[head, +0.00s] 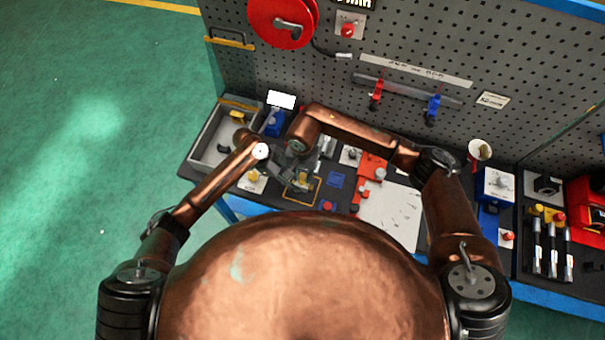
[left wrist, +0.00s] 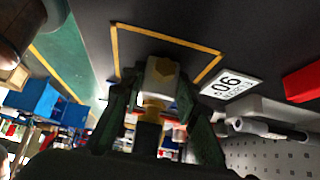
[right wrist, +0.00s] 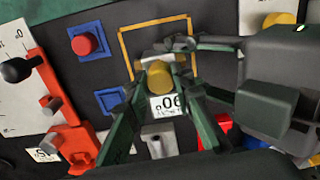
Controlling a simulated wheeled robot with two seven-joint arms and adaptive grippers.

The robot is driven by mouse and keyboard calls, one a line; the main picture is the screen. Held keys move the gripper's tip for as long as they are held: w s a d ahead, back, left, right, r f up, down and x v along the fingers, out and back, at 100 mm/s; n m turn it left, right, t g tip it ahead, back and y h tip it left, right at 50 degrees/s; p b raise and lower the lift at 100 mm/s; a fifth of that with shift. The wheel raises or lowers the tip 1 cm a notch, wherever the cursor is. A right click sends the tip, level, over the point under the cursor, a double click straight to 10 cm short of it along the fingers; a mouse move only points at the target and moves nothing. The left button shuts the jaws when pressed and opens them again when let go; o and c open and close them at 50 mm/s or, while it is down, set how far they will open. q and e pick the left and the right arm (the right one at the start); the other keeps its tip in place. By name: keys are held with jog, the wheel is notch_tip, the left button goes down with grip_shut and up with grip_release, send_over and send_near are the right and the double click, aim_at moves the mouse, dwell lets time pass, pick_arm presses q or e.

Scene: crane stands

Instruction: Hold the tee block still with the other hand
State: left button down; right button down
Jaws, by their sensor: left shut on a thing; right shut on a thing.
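The tee block (right wrist: 152,60) is grey; in the right wrist view it shows over the yellow-outlined square (right wrist: 122,45). A round brass fitting (right wrist: 158,88) sits on its side toward that camera. My right gripper (right wrist: 160,78) is shut on this fitting. In the left wrist view the tee block (left wrist: 160,72) shows pale with brass parts, between the fingers of my left gripper (left wrist: 155,90), which is shut on it. In the head view both grippers meet near the yellow square (head: 301,190); my arms partly hide the block there.
A red clamp-like fixture (head: 371,168) and a white sheet (head: 392,212) lie right of the grippers. Blue pads, one with a red button (right wrist: 84,44), are close by. A grey tray (head: 212,140) stands at the left; the pegboard (head: 420,60) rises behind. A "90" label (right wrist: 166,106) lies near the block.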

jog(key=shift+f, duration=0.35)
jog(key=m, duration=0.5)
dwell(0.3)
jog(key=shift+m, duration=1.1)
jog(key=m, duration=0.3)
jog(key=shift+a, duration=0.1)
